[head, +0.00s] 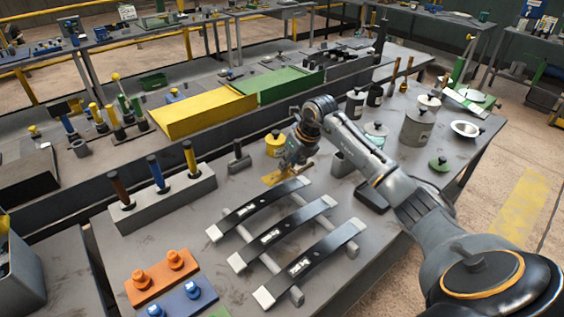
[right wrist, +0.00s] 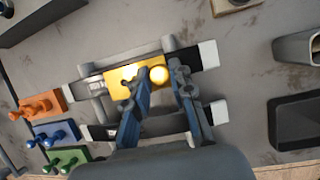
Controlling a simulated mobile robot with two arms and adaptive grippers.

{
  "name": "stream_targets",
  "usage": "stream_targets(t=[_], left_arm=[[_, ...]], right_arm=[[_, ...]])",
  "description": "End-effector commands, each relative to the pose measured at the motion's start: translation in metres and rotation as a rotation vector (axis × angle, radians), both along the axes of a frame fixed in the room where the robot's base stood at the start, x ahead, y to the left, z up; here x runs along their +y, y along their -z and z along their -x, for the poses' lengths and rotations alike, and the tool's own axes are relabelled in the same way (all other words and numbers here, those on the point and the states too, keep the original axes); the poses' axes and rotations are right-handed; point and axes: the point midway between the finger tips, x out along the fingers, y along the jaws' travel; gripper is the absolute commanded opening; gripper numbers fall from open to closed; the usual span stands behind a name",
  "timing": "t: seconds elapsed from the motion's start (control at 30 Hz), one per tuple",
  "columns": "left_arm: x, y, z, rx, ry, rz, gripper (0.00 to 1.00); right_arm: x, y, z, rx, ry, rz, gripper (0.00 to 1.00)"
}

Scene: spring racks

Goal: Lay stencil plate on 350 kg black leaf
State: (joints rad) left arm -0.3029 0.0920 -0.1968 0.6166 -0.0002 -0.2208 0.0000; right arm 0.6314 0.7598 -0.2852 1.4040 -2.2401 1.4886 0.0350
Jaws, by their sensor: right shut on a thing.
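My right gripper (head: 285,168) is shut on a yellow stencil plate (head: 273,178) with round knobs. In the right wrist view the plate (right wrist: 118,90) is between and beyond my fingers (right wrist: 157,76), overlapping the far black leaf. Whether it touches the leaf, I cannot tell. Three black leaves with silver ends lie side by side across grey bars: the far leaf (head: 257,207), the middle leaf (head: 287,228) and the near leaf (head: 312,260). Their white labels are too small to read, so I cannot tell which is 350 kg. My left gripper is not in view.
Orange (head: 160,277) and blue (head: 183,300) plates with knobs lie at the front left; a green plate (right wrist: 68,158) lies beside them. A grey block (head: 165,203) holds coloured-handled stamps. A yellow pot (head: 277,145) and grey canisters (head: 417,128) stand behind.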

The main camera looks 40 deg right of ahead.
Motion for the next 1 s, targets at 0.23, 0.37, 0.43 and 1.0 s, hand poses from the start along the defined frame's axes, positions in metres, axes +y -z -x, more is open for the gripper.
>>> stream_targets(t=[0.23, 0.37, 0.43, 1.0], left_arm=[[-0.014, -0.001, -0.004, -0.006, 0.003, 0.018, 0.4], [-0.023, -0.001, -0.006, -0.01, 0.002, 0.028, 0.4], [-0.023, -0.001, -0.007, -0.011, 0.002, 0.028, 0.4], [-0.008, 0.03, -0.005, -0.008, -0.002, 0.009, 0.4]], right_arm=[[-0.003, 0.001, -0.001, -0.001, 0.005, 0.001, 0.0], [-0.002, 0.001, -0.001, -0.001, 0.005, 0.0, 0.0], [-0.002, 0.001, -0.001, -0.001, 0.005, 0.0, 0.0], [-0.003, 0.041, 0.0, 0.0, 0.004, -0.001, 0.0]])
